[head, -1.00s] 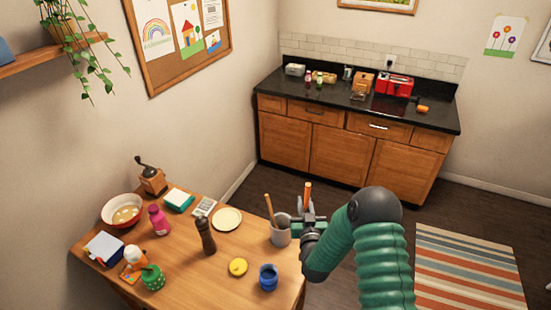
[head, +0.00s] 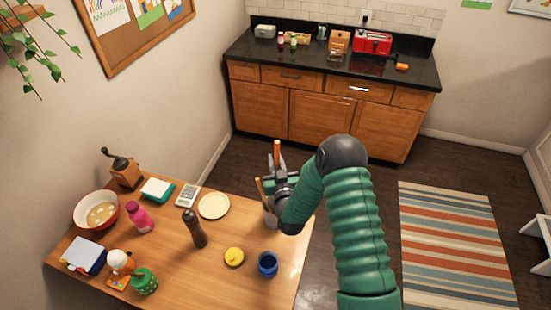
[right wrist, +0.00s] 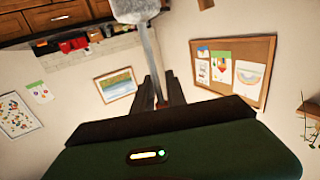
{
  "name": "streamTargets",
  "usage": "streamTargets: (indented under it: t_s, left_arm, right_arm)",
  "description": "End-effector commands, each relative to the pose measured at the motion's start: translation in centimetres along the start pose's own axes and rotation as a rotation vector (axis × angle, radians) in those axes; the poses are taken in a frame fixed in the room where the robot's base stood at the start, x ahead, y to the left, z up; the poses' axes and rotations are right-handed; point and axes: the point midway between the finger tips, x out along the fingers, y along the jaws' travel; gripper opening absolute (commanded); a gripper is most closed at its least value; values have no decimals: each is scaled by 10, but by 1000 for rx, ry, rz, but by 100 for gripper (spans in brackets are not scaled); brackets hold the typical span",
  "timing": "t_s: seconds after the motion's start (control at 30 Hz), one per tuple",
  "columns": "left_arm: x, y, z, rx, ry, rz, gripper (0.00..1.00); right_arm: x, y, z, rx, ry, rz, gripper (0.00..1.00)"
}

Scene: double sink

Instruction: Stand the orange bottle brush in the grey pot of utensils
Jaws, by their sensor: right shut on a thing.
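The bottle brush is upright in my right gripper (head: 281,182), which is shut on its stem. Its orange handle (head: 277,150) points up in the head view. In the upside-down right wrist view, its pale grey bristle head (right wrist: 136,8) hangs below the fingers (right wrist: 160,92). The grey pot (head: 270,219) stands near the table's right edge, partly hidden by my gripper and arm. A wooden utensil (head: 261,190) sticks out of it. My gripper appears above the pot. I cannot tell whether the bristles are inside the rim. My left gripper is out of view.
Beyond the table is open floor, then a black counter (head: 300,62).

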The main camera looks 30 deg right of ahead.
Motion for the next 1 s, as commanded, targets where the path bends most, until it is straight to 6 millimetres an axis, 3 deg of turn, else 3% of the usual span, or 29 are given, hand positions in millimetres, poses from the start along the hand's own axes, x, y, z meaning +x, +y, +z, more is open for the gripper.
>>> streamTargets:
  t_s: [1.0]
  left_arm:
    - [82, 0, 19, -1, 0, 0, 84]
  right_arm:
    - [6, -3, 103, 0, 0, -2, 0]
